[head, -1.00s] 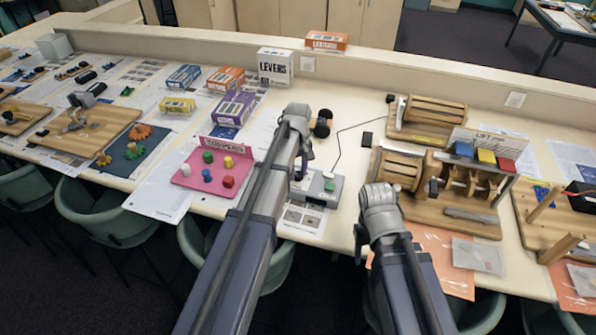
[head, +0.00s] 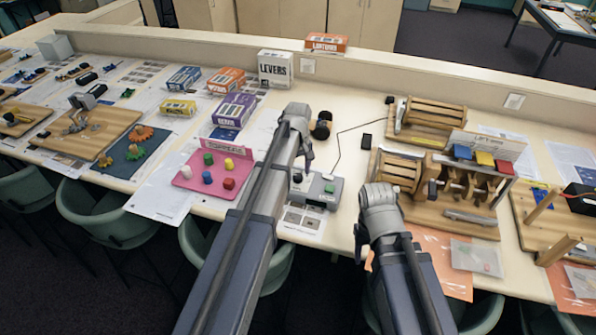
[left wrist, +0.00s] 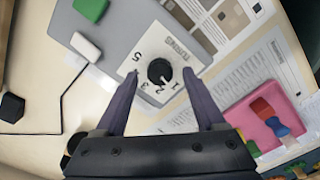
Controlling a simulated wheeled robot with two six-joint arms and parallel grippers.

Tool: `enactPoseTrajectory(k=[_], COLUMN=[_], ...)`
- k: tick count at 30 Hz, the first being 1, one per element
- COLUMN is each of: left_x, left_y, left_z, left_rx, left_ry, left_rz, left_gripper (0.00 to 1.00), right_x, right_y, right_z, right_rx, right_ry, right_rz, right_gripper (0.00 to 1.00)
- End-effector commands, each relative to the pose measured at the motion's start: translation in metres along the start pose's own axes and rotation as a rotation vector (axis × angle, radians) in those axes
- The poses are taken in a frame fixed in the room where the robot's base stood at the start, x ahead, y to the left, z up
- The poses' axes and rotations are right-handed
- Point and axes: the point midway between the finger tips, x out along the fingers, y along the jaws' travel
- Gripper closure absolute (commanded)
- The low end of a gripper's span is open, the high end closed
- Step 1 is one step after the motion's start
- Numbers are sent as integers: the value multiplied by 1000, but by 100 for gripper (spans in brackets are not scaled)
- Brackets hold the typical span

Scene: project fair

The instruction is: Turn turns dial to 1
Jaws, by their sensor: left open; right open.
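The turns dial is a black round knob (left wrist: 159,71) on a white plate printed with numbers, on a grey control box (head: 318,192). In the left wrist view a pale mark on the knob points roughly toward the 1 side; its exact setting is hard to tell. In the head view the knob (head: 297,178) shows just below my left gripper (head: 304,160). My left gripper is open, its fingertips (left wrist: 160,74) on either side of the knob in the wrist view, apart from it. My right gripper (head: 364,243) is open and empty near the table's front edge.
The box has a green button (head: 329,188) and a white block beside it. A pink board with coloured pegs (head: 186,177) lies to the left. A wooden lift machine (head: 452,205) stands to the right. A black cable runs behind the box.

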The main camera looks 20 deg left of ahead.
Motion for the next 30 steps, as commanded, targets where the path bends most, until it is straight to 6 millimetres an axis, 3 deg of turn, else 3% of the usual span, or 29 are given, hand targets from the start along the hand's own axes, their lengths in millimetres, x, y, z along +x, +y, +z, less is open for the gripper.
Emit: enactPoseTrajectory(k=[14,30], left_x=[-64,-67], left_y=[0,0], left_z=[0,0], left_rx=[0,0], left_ry=[0,0], left_rz=[0,0], left_gripper=[28,28], right_x=[-64,-67], right_y=[6,6], right_z=[4,4], right_rx=[1,2], right_ry=[0,0], right_rz=[0,-1], right_gripper=[45,45])
